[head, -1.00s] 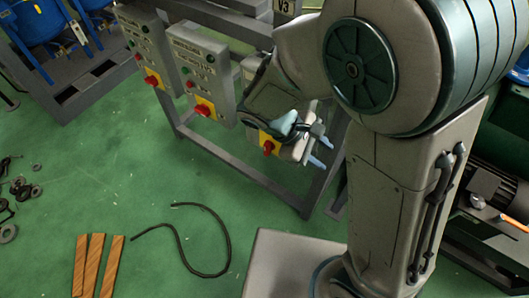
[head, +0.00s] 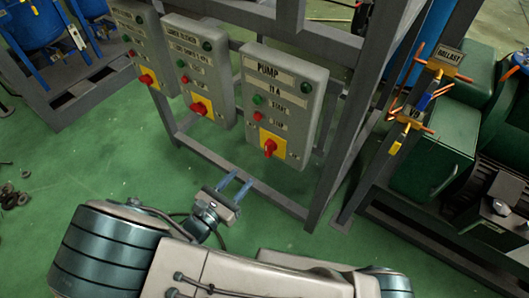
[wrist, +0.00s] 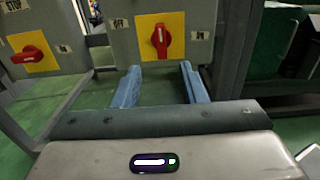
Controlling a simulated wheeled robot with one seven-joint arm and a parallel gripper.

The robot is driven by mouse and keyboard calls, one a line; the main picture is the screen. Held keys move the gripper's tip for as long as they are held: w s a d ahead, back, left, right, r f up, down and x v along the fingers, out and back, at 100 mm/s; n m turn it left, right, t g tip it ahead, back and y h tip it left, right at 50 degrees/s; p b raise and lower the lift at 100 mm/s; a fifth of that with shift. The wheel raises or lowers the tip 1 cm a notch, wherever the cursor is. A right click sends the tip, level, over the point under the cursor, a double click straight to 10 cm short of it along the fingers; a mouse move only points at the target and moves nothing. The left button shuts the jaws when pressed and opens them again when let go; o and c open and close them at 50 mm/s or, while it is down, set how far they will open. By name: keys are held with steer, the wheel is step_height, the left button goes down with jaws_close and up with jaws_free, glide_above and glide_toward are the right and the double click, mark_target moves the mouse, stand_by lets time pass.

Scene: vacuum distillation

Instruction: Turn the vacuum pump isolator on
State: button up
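The pump control box (head: 281,100), labelled PUMP, hangs on a grey frame in the head view. Its isolator is a red rotary handle (head: 270,148) on a yellow plate (head: 272,141), low on the box. In the wrist view the red handle (wrist: 161,40) stands upright on its yellow plate, above and between the fingers. My gripper (head: 235,184) is below and left of the isolator in the head view, apart from it. Its blue fingers (wrist: 157,85) are spread open with nothing between them.
Two similar boxes with red handles hang to the left, the nearer one (head: 203,75) close to the pump box. The grey frame's lower bar (head: 240,180) runs behind my gripper. Valves with orange handles (head: 420,95) and green machinery (head: 430,160) stand at the right.

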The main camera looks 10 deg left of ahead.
mark_target(266, 150)
steer(key=b+x, duration=0.2)
steer(key=x, duration=1)
steer(key=shift+w+d, duration=0.25)
steer(key=shift+w, duration=0.05)
jaws_close()
